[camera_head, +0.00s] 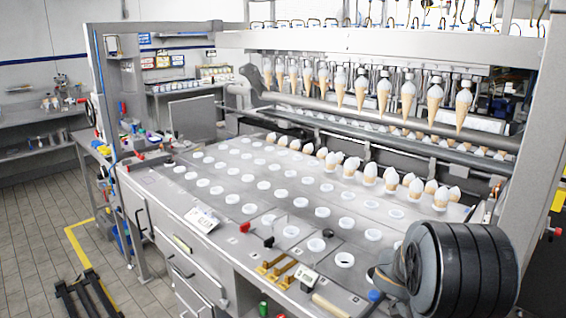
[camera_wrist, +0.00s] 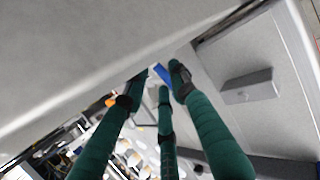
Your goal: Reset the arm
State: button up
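My arm (camera_head: 465,270) shows at the lower right of the head view as a thick dark ribbed link with a grey joint, over the right front of the machine. My gripper is not visible in that view. In the wrist view, my gripper (camera_wrist: 158,84) has long green fingers with dark joints. The fingertips stand apart from one another. I see nothing clearly held between them. A small blue piece (camera_wrist: 162,74) shows among the fingertips, and I cannot tell whether it touches them.
The metal machine table (camera_head: 330,215) has rows of white rings. Several wrapped cones (camera_head: 370,173) stand towards its back. A row of cones (camera_head: 384,95) hangs from the gantry. A grey panel with a handle (camera_wrist: 250,87) is close to the fingers.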

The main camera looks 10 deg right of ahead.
jog(key=shift+d+f, duration=0.1)
jog(key=shift+a+m+g+p, duration=0.2)
jog(key=shift+m+g+p, duration=0.15)
jog(key=shift+m, duration=0.25)
jog(key=shift+d+f, duration=0.1)
